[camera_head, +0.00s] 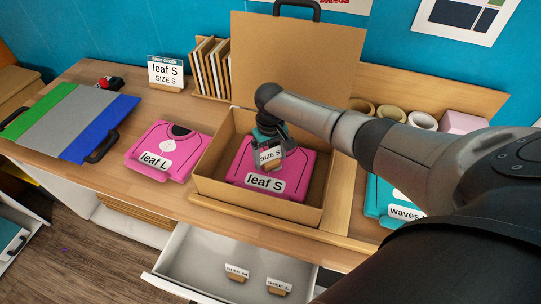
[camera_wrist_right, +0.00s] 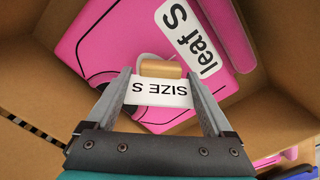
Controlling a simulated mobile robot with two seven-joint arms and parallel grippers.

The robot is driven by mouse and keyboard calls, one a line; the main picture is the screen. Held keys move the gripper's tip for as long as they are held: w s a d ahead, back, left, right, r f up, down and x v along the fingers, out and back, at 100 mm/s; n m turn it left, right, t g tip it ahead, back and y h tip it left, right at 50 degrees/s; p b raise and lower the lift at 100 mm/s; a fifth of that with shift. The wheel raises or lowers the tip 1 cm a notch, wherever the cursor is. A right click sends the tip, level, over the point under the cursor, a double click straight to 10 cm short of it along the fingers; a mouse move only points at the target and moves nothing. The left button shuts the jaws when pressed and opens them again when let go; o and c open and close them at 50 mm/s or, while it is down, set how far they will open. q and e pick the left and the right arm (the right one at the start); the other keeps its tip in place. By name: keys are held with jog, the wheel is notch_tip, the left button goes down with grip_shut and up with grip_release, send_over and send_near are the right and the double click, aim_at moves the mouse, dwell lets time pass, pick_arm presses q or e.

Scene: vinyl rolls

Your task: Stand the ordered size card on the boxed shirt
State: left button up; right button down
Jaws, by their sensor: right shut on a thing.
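The order sign (camera_head: 165,73) at the back reads "leaf S, SIZE S". A pink shirt labelled "leaf S" (camera_head: 284,180) lies in the open cardboard box (camera_head: 212,190); it also fills much of the right wrist view (camera_wrist_right: 115,40). My right gripper (camera_head: 269,160) is inside the box above this shirt, shut on the "SIZE S" card (camera_wrist_right: 160,91) with its wooden foot (camera_wrist_right: 161,69) pointing toward the shirt. I cannot tell whether the foot touches the shirt. Two more size cards, "SIZE M" (camera_head: 237,272) and "SIZE L" (camera_head: 279,286), stand in the open drawer. My left gripper is not in view.
A pink "leaf L" shirt (camera_head: 166,150) lies left of the box, and a striped folding board (camera_head: 72,120) further left. A teal "waves" shirt (camera_head: 380,198) lies to the right, partly behind my arm. The box walls surround my gripper.

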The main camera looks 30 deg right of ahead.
jog(key=shift+f, duration=0.3)
jog(key=shift+f, duration=0.15)
dwell(0.4)
grip_release()
dwell(0.4)
jog(key=shift+r+p, duration=4.55)
jog(key=shift+p, duration=0.35)
jog(key=shift+f, duration=0.1)
